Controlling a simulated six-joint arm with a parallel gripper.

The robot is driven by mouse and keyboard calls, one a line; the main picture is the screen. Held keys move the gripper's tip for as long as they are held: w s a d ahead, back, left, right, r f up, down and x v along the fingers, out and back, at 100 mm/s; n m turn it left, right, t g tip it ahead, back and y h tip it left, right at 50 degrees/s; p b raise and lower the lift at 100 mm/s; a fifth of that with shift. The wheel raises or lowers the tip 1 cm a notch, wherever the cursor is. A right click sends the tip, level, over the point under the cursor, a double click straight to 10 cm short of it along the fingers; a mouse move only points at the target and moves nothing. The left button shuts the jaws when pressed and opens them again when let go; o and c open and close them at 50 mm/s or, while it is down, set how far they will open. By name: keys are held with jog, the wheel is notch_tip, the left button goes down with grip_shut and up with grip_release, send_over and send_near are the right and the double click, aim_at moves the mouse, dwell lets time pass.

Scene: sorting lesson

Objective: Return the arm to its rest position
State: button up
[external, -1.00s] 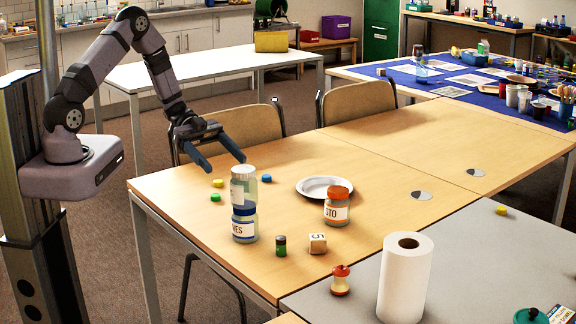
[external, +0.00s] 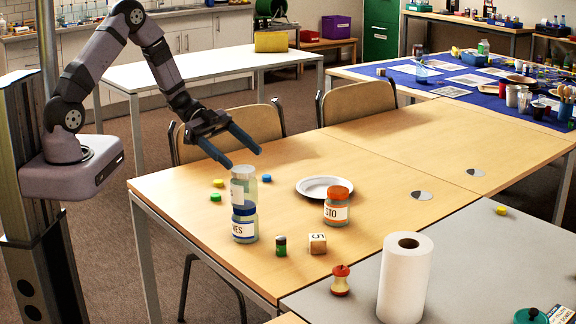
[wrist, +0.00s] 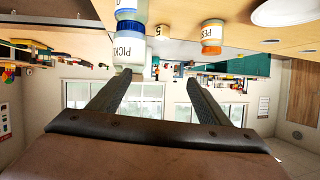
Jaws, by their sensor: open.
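My gripper (external: 243,158) is open and empty, held above the table (external: 365,158) just above and behind a stack of two jars. The upper jar (external: 243,186) is clear with a white label and stands on the lower jar (external: 244,224), which has a blue lid. My arm reaches out from its column at the left. In the wrist view my two fingers (wrist: 158,95) are spread apart with nothing between them, and the jar with the "PICK" label (wrist: 130,45) shows beyond the left finger.
An orange-lidded jar (external: 337,207), white plate (external: 325,187), battery (external: 281,246), number block (external: 317,243) and apple core (external: 340,280) stand nearby. A paper roll (external: 404,278) stands at front.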

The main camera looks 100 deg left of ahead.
jog(key=w+a+r+n+y+p, duration=0.1)
jog(key=w+a+r+n+y, duration=0.2)
jog(key=w+r+n+y, duration=0.45)
jog(key=s+d+f+g, duration=0.2)
jog(key=s+d+g, duration=0.1)
jog(key=s+d, duration=0.4)
jog(key=s+d+f+g, duration=0.2)
jog(key=s+d+g, duration=0.2)
jog(key=s, duration=0.5)
jog(key=s+d+f+g+p, duration=0.1)
jog(key=s+d+g, duration=0.3)
jog(key=s+d, duration=0.5)
jog(key=shift+d+f, duration=0.3)
jog(key=shift+f, duration=0.4)
